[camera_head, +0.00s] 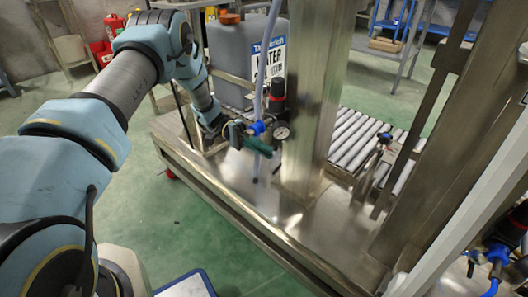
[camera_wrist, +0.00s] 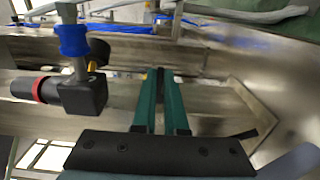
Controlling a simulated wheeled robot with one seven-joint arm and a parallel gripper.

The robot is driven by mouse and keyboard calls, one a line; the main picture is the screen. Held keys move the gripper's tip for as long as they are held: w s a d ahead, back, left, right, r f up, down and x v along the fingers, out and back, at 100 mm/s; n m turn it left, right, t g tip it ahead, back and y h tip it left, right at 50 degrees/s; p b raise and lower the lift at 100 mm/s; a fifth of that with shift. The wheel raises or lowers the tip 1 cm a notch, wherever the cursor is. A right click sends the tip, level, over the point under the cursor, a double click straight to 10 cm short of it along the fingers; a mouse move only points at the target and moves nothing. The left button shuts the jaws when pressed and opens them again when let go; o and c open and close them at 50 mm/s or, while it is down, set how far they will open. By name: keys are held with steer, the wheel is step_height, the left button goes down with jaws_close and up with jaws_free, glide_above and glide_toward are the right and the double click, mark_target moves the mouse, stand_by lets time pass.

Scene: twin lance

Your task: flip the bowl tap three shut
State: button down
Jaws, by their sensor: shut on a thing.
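My gripper (camera_head: 264,148) has green fingers and reaches in beside the metal post, just below a blue fitting (camera_head: 257,128) and a round gauge (camera_head: 282,131). In the wrist view the gripper's fingers (camera_wrist: 160,78) are close together, with a narrow dark strip between them. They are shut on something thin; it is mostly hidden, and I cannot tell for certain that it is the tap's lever. A black body with a red ring (camera_wrist: 62,92) and a blue collar (camera_wrist: 73,41) sits left of the fingers, apart from them. No number marking is readable.
A metal post (camera_head: 312,100) stands right of the gripper. A grey water container (camera_head: 240,58) is behind. A roller conveyor (camera_head: 355,140) lies to the right. The steel deck (camera_head: 265,200) below is mostly bare. A pale blue tube (camera_head: 266,50) rises above the fitting.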

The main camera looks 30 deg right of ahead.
stand_by(0.4)
steer(key=c, duration=1)
jaws_free()
steer(key=shift+o, duration=0.2)
steer(key=shift+w, duration=0.1)
steer(key=v, duration=0.7)
steer(key=shift+w, duration=0.15)
steer(key=shift+a, duration=0.15)
